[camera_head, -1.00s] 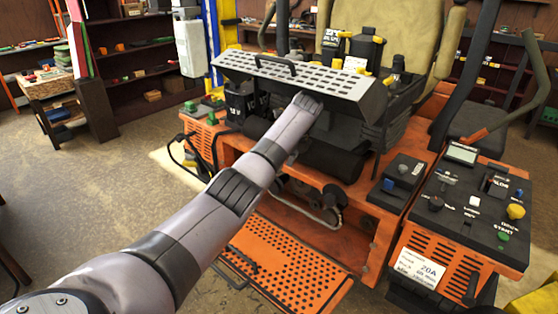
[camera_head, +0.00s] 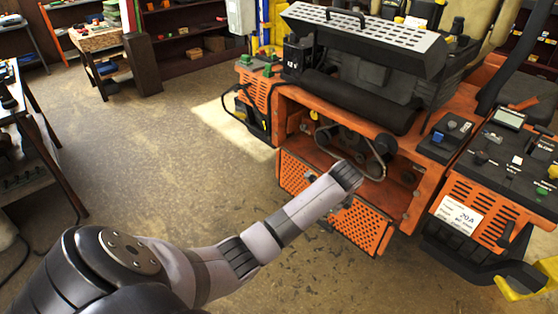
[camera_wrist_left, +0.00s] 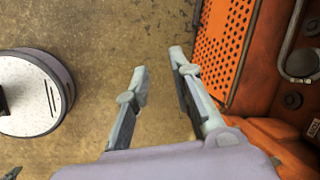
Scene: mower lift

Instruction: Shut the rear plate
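The rear plate (camera_head: 362,227) is an orange perforated panel at the low rear of the orange mower. In the head view it stands tilted up in front of the lower part of the opening, and its middle is hidden by my left arm. The belt and pulleys (camera_head: 355,142) show above its top edge. The plate also shows in the left wrist view (camera_wrist_left: 225,45), at the upper right. My left gripper (camera_wrist_left: 159,65) is open and empty, with its right finger close beside the plate; contact cannot be told. In the head view the fingers are hidden behind my wrist. My right gripper is out of view.
A grey perforated cover (camera_head: 365,35) with a handle sits above the opening. A control box (camera_head: 510,160) stands at the right. A black cable (camera_head: 238,105) hangs at the mower's left. The floor (camera_head: 170,150) left of the mower is clear.

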